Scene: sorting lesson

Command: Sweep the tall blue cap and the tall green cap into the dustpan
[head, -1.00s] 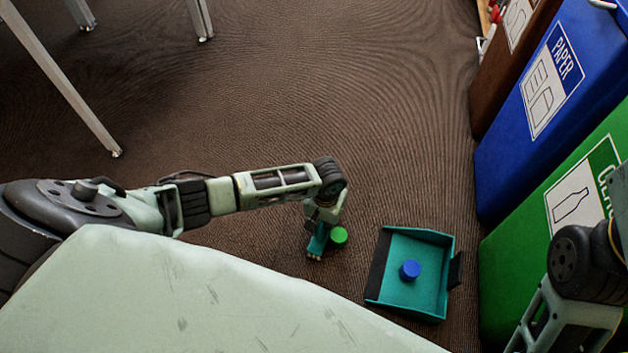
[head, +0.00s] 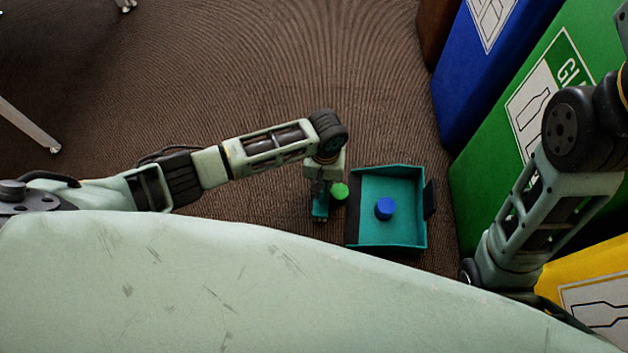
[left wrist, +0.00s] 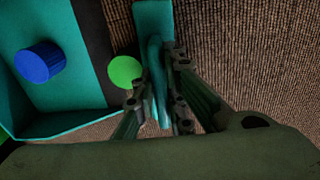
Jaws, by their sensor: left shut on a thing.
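My left gripper (head: 322,186) is shut on a teal sweeping tool (head: 320,207), held low at the floor. In the left wrist view the gripper (left wrist: 157,100) has the tool's handle between its fingers, and the tool's flat teal part (left wrist: 154,22) shows beyond them. The tall green cap (head: 340,192) stands between the tool and the dustpan, close to the pan's dark front lip; in the left wrist view the cap (left wrist: 125,71) is right by that lip. The tall blue cap (head: 384,208) stands inside the teal dustpan (head: 405,232). My right gripper is not visible.
Blue (head: 468,75), green (head: 505,165) and yellow (head: 590,275) bins line the right side, close to the dustpan. Metal furniture legs (head: 28,125) stand at the left. The brown floor behind my left arm is clear.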

